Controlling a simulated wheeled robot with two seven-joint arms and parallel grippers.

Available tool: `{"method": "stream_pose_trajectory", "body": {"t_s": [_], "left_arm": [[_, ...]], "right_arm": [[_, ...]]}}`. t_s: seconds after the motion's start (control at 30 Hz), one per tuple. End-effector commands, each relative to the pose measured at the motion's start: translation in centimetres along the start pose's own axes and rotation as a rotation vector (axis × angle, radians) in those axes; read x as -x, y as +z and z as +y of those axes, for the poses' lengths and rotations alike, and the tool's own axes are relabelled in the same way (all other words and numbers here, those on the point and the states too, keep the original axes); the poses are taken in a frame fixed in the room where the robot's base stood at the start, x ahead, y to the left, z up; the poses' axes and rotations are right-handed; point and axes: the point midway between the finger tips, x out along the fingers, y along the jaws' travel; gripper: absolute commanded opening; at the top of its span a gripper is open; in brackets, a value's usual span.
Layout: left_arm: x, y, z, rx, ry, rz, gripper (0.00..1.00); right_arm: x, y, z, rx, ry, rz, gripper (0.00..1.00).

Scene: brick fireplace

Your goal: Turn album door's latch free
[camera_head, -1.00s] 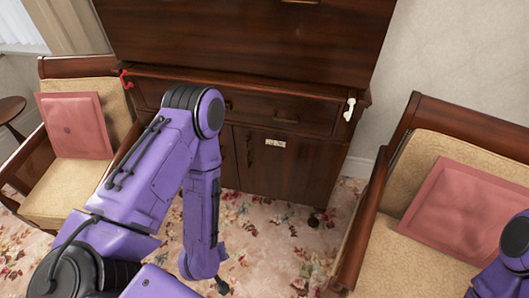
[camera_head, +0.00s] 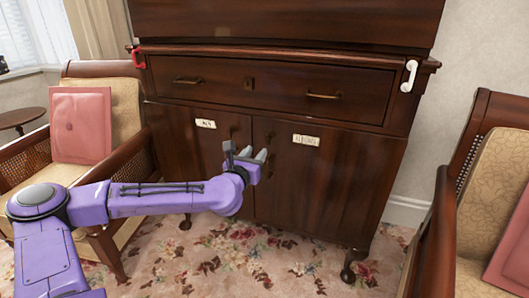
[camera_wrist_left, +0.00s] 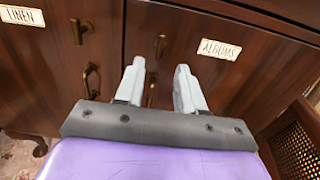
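The album door (camera_head: 325,185) is the right one of two lower cabinet doors and looks shut. Near the door's inner edge, a small brass fitting (camera_wrist_left: 160,45) shows above and between my fingertips. A second brass piece (camera_wrist_left: 150,88) shows lower, between the fingers. I cannot tell for sure which is the latch. My left gripper (camera_head: 245,152) is open and empty in front of the inner edges of the doors; it also fills the middle of the left wrist view (camera_wrist_left: 158,66). My right gripper is out of view.
The linen door (camera_wrist_left: 45,75) is on the left, with brass fittings of its own. A drawer (camera_head: 265,88) runs above both doors. A red hook (camera_head: 138,60) and a white hook (camera_head: 409,76) are at the cabinet's upper corners. Armchairs stand left (camera_head: 122,100) and right (camera_head: 445,230).

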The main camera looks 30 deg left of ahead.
Motion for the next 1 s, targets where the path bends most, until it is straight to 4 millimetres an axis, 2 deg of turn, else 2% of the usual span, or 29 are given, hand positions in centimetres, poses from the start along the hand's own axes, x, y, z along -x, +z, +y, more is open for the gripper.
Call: {"method": "stream_pose_trajectory", "body": {"t_s": [0.2, 0.33, 0.5, 0.73, 0.77, 0.8, 0.87, 1.0], "left_arm": [[-5.0, -0.3, -0.1, -0.01, -0.001, 0.003, 0.38], [-7.3, -0.3, -0.2, -0.008, -0.001, 0.003, 0.38], [-8.7, -0.1, -0.3, -0.004, -0.004, 0.004, 0.38], [-8.8, -0.1, -0.2, -0.004, -0.003, 0.004, 0.38], [-8.8, -0.1, -0.2, -0.004, -0.003, 0.004, 0.32], [-8.8, -0.1, -0.2, -0.004, -0.003, 0.004, 0.19], [-8.8, -0.1, -0.2, -0.004, -0.003, 0.004, 0.0], [-8.9, -0.1, 0.2, -0.003, -0.001, 0.004, 0.0]], "right_arm": [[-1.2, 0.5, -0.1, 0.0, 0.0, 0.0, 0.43], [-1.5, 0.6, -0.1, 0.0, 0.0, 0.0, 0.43], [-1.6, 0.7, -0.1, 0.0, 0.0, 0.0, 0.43], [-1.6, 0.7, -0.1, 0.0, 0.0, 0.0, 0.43], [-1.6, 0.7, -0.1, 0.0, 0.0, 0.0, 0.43], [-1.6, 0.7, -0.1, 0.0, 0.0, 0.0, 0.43], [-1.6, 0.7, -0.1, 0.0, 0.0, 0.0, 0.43], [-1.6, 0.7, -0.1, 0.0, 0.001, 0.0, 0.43]]}}
